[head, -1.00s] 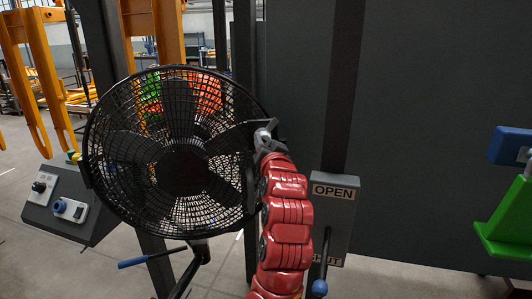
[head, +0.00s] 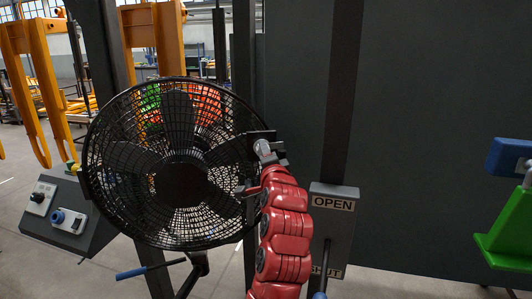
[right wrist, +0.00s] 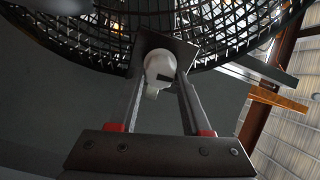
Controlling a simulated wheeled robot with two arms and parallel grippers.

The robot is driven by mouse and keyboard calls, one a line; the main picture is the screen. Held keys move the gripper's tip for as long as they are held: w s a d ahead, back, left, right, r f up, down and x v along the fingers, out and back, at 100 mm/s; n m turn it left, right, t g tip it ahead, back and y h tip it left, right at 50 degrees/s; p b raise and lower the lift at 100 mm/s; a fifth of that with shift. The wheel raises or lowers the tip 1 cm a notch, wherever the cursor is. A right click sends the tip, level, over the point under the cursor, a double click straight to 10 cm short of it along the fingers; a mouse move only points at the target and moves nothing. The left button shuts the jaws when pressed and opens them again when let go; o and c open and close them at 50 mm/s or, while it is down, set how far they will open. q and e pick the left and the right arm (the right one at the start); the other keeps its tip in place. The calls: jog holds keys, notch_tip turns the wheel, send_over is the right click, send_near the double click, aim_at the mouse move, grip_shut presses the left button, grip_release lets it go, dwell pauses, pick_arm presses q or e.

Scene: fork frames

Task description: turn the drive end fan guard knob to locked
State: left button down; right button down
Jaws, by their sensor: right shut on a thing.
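The fan guard knob (head: 262,146) is a small pale grey knob on a dark plate at the right rim of the black fan guard (head: 118,160). My right gripper (head: 266,157), on the red arm, reaches up to it from below. In the right wrist view the pale knob (right wrist: 158,66) sits between the two fingers of the right gripper (right wrist: 162,78), in front of its dark plate (right wrist: 185,50). The gripper is shut on the knob. No lock marking is legible, and part of the knob is hidden by the fingers. My left gripper is not in view.
A grey box marked OPEN (head: 334,198) and SHUT stands right of the arm. A control box (head: 55,210) with knobs is at the lower left. A blue-ended lever (head: 135,272) sticks out below the fan. A green and blue object (head: 510,220) is at the far right.

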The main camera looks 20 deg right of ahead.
jog(key=shift+m, duration=0.4)
jog(key=shift+c, duration=1.8)
grip_release()
jog(key=shift+a, duration=0.1)
jog(key=s+a+b, duration=0.2)
jog(key=s+b, duration=1.2)
jog(key=s, duration=0.3)
jog(key=shift+a+b, duration=0.35)
jog(key=shift+f, duration=0.1)
